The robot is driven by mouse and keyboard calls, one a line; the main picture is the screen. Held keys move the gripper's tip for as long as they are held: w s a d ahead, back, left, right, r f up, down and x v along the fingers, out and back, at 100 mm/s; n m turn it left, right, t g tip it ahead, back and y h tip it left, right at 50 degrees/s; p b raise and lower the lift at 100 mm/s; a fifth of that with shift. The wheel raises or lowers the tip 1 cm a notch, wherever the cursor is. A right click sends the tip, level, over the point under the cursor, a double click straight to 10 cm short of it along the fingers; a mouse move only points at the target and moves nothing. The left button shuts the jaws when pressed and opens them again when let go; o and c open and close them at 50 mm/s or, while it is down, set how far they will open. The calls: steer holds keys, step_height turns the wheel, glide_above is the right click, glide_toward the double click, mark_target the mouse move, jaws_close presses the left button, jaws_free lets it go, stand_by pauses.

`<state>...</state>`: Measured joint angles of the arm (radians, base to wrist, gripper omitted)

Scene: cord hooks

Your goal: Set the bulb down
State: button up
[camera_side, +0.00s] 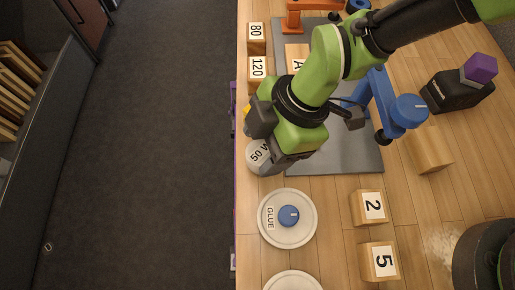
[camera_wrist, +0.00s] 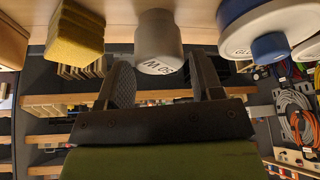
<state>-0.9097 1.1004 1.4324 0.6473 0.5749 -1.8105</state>
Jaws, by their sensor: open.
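The bulb, a pale grey rounded piece marked "50 W" (camera_side: 257,153), is at the table's left edge in the side view, partly covered by my gripper (camera_side: 282,165). In the wrist view the bulb (camera_wrist: 158,40) shows between the tips of my two dark fingers (camera_wrist: 163,70), its printed end toward the camera. The fingers are apart, with a visible gap on each side of the bulb. I cannot tell how far the fingertips reach along it, or see its underside clearly.
A white glue tub (camera_side: 267,232) with a blue knob stands just in front of the bulb. A yellow block (camera_wrist: 75,35) is on its other side. Numbered wooden blocks (camera_side: 368,207) stand to the right. The table drops off at the left edge.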

mark_target(261, 151)
steer(key=v, duration=0.4)
